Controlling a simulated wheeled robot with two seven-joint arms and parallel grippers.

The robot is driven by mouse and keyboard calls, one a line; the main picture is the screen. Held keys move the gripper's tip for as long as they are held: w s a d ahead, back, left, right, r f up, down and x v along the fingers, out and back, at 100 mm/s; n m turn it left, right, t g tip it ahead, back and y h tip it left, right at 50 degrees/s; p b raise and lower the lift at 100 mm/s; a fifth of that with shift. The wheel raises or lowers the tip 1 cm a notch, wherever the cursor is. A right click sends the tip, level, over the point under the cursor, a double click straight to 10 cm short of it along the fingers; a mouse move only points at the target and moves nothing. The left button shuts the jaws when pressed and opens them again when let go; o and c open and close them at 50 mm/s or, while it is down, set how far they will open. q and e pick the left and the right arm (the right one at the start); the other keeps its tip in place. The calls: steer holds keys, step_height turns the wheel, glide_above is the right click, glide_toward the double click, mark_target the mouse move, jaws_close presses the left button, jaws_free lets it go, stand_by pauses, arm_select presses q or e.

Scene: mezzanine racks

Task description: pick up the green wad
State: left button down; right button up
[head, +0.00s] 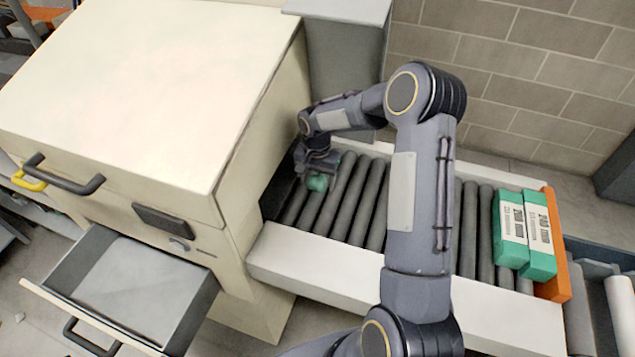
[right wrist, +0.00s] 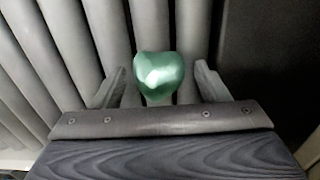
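The green wad (head: 317,183) is a small rounded lump on the grey rollers at the left end of the conveyor, beside the cream cabinet. In the right wrist view the green wad (right wrist: 159,76) shows between the two fingers, with a gap on each side. My right gripper (head: 312,170) reaches down to the wad. In the wrist view the right gripper (right wrist: 160,84) is open, one finger to either side of the wad. My left gripper is not in view.
The roller conveyor (head: 350,195) has a pale front rail (head: 325,262). Green boxes with labels (head: 524,235) stand at its right end by an orange stop (head: 555,245). The cream cabinet (head: 150,90) stands at left with an open grey drawer (head: 135,290). A brick wall is behind.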

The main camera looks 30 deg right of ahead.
steer(key=c, duration=0.9)
steer(key=shift+o, duration=0.2)
steer(key=shift+r, duration=0.15)
